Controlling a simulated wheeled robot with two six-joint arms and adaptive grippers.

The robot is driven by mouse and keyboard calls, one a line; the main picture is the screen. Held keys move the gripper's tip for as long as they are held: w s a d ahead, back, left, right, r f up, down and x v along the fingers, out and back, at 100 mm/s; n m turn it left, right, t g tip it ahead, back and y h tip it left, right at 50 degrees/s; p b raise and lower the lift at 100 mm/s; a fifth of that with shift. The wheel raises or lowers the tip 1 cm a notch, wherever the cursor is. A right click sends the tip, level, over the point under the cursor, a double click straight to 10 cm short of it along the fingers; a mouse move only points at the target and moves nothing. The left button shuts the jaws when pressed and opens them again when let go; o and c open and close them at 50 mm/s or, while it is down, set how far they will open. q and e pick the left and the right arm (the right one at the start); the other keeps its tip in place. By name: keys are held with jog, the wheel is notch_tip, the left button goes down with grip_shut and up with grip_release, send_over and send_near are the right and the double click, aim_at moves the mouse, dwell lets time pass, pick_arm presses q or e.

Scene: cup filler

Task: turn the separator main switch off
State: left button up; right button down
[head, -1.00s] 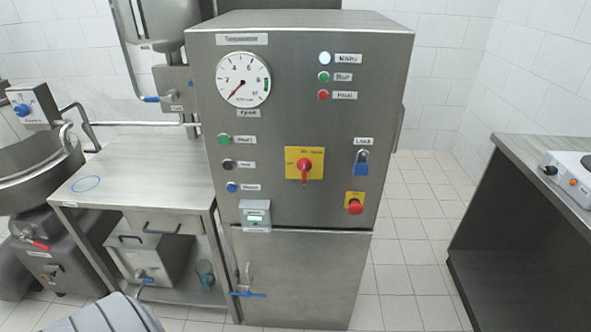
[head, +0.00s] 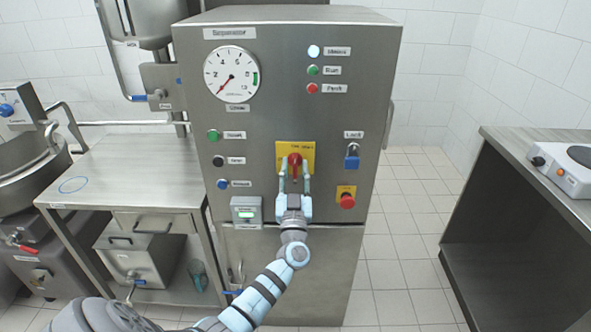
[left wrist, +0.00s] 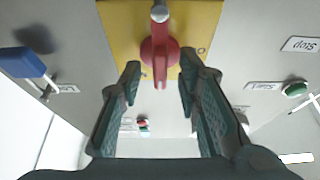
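The separator main switch is a red rotary handle (head: 295,159) on a yellow plate (head: 308,150), on the front of the steel separator cabinet (head: 250,125). My left gripper (head: 294,172) is in front of it, with one finger on each side of the handle. In the left wrist view the red handle (left wrist: 160,52) stands between the two spread, dark fingers (left wrist: 158,76), with a visible gap on both sides. The handle looks upright, in line with the gripper. Part of the plate is hidden by the fingers. My right gripper is in neither view.
A red stop button (head: 347,201) sits on a yellow plate right of the switch, below a blue padlock (head: 352,158). The white lamp (head: 314,51) is bright.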

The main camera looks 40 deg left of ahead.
pick_arm(q)
jog(key=shift+w+a+r, duration=0.25)
jog(key=shift+w+a, duration=0.05)
jog(key=shift+w, duration=0.1)
grip_shut()
jog(key=shift+n+g, duration=0.3)
jog(key=shift+n, duration=0.3)
jog(key=n+g+y+p, duration=0.1)
jog(key=n, duration=0.1)
jog(key=n+g+y+p, duration=0.1)
jog(key=n, duration=0.2)
jog(key=shift+n, duration=0.3)
jog(key=n+g+p, duration=0.1)
jog(key=n, duration=0.2)
jog(key=n+g+y+p, duration=0.1)
jog(key=n+g, duration=0.1)
jog(key=n, duration=0.1)
jog(key=shift+r+y, duration=0.1)
jog(key=shift+y, duration=0.2)
jog(key=n+g+p, duration=0.2)
jog(key=n, duration=0.3)
jog(key=n+p, duration=0.1)
jog(key=n, duration=0.1)
jog(key=n+g+h+p, duration=0.1)
jog(key=n, duration=0.1)
jog(key=shift+n+h, duration=0.3)
